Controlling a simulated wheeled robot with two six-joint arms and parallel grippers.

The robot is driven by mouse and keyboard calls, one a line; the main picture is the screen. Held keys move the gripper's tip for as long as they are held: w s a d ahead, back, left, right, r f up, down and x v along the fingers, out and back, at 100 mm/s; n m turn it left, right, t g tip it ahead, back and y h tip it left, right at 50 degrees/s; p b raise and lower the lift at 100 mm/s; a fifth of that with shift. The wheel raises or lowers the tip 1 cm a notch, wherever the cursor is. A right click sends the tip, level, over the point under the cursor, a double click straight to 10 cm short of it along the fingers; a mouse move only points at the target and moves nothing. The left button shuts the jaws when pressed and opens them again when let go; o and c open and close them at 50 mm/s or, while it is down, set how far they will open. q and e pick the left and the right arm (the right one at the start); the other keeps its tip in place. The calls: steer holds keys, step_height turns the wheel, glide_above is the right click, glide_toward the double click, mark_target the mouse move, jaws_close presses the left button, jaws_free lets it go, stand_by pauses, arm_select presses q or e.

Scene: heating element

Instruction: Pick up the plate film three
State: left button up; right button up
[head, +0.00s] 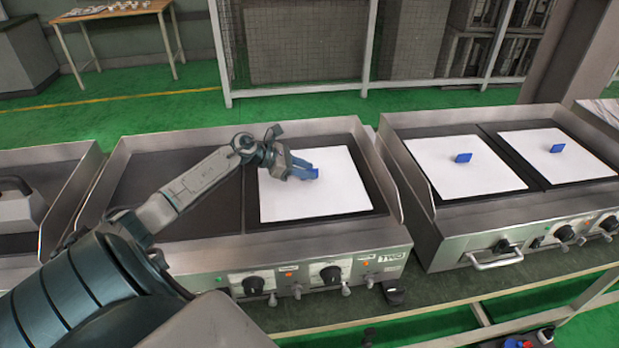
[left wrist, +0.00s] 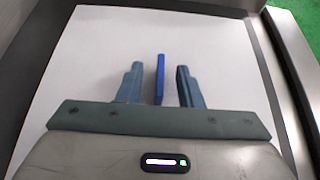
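A white plate film (head: 335,190) with a small blue tab (head: 316,173) lies on the right half of the middle griddle. My left gripper (head: 303,170) is low over this film at the tab. In the left wrist view the two fingers (left wrist: 160,84) are apart, and the blue tab (left wrist: 160,78) stands upright between them, with a gap on each side. The white film (left wrist: 225,65) spreads beneath the fingers. Two more white films, one at centre right (head: 450,178) and one at far right (head: 570,168), each with a blue tab, lie on the right griddle. My right gripper is not in view.
The middle griddle (head: 205,260) has raised metal side walls and front knobs; its left half is bare and dark. The right griddle (head: 430,235) stands beside it. A press-like appliance (head: 20,208) is at the left edge. A wooden table (head: 105,14) stands at the back left.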

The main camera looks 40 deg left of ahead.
arm_select(q)
steer(key=shift+c, duration=0.4)
jaws_close()
steer(key=shift+r, duration=0.1)
